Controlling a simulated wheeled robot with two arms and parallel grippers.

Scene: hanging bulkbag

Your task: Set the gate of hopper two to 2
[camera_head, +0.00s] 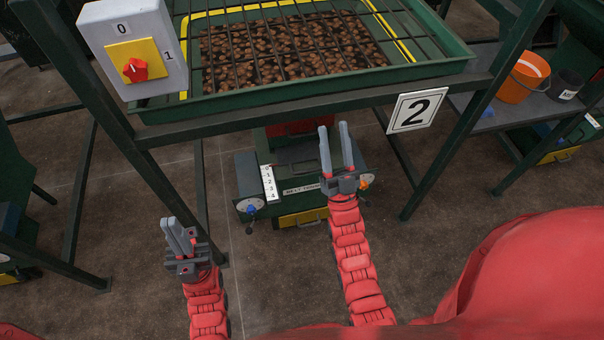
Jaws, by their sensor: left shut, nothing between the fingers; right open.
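Hopper two is the green tray (300,100) of brown lumps under a black grate, with a white "2" sign (418,109) on its frame. Below it is a dark green unit (245,172) with a white scale plate (270,183) numbered down to 4. Which scale mark the gate stands at cannot be told. A blue knob (251,209) is at the unit's left and an orange knob (367,179) at its right. My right gripper (334,128) is open in front of the unit, hiding part of it. My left gripper (172,222) is shut and empty, lower left of the unit.
A switch box (118,23) with a red knob (135,70) hangs upper left. Dark green frame legs (165,175) stand on both sides. An orange bucket (520,78) and a dark pot (566,86) sit on a right shelf. Concrete floor between the legs is partly clear.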

